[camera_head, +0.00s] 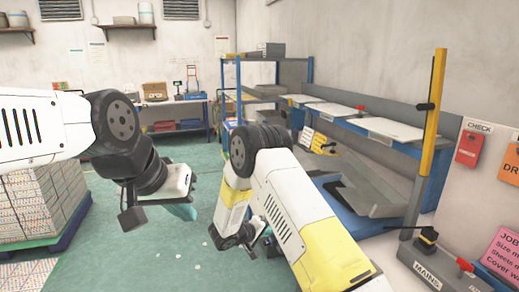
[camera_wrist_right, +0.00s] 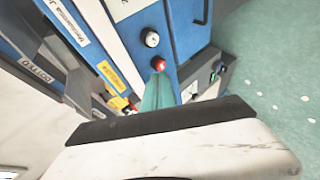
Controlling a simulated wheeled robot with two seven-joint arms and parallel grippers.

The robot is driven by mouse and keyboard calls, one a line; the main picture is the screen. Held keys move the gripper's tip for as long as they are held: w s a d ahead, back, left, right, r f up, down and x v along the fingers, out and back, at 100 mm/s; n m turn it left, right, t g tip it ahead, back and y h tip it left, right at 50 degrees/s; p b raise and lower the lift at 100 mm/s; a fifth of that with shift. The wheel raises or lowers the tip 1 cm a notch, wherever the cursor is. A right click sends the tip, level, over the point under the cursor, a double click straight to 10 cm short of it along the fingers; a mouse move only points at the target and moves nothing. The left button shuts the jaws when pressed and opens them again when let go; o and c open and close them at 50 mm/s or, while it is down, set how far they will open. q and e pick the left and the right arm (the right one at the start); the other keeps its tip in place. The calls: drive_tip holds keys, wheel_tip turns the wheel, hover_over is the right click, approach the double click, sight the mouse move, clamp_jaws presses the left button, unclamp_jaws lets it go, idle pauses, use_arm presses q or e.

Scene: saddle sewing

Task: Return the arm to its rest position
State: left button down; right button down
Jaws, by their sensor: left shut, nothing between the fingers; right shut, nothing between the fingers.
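My left arm comes in from the left in the head view, bent downward at the wrist. Its gripper (camera_head: 183,210), with teal fingers, hangs over the green floor and is shut with nothing in it. My right arm rises from the bottom right and bends down at the elbow, in front of the blue machine. In the right wrist view the teal fingers of my right gripper (camera_wrist_right: 158,92) are together and empty, in front of a blue panel.
A blue machine (camera_head: 370,125) with pale top plates and grey trays stands close to my right arm. Its panel shows a red button (camera_wrist_right: 158,64) and a white knob (camera_wrist_right: 151,38). A stack of boxes (camera_head: 40,200) on a pallet stands at left. Green floor (camera_head: 120,265) is open between.

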drive_tip(key=s+d+r+m+g+y, duration=0.1)
drive_tip(key=s+d+r+g, duration=0.1)
drive_tip(key=s+d+r, duration=0.35)
drive_tip(key=s+d+r+m+g, duration=0.2)
drive_tip(key=s+d+r, duration=0.1)
drive_tip(key=r, duration=0.5)
drive_tip(key=s+d+r+m+g+y, duration=0.1)
drive_tip(key=s+d+r+g, duration=0.1)
drive_tip(key=s+d+r, duration=0.3)
drive_tip(key=s+a+r+t+y, duration=0.1)
drive_tip(key=s+r+y, duration=0.3)
drive_tip(key=s+r, duration=0.3)
drive_tip(key=s+a+r+m+t+y, duration=0.1)
drive_tip(key=s+r+y, duration=0.3)
drive_tip(key=s, duration=0.9)
wheel_tip(320, 180, up, 3)
drive_tip(key=shift+s+a+r+t+y, duration=0.2)
drive_tip(key=shift+s+a+t+y, duration=0.1)
drive_tip(key=shift+a+t, duration=0.35)
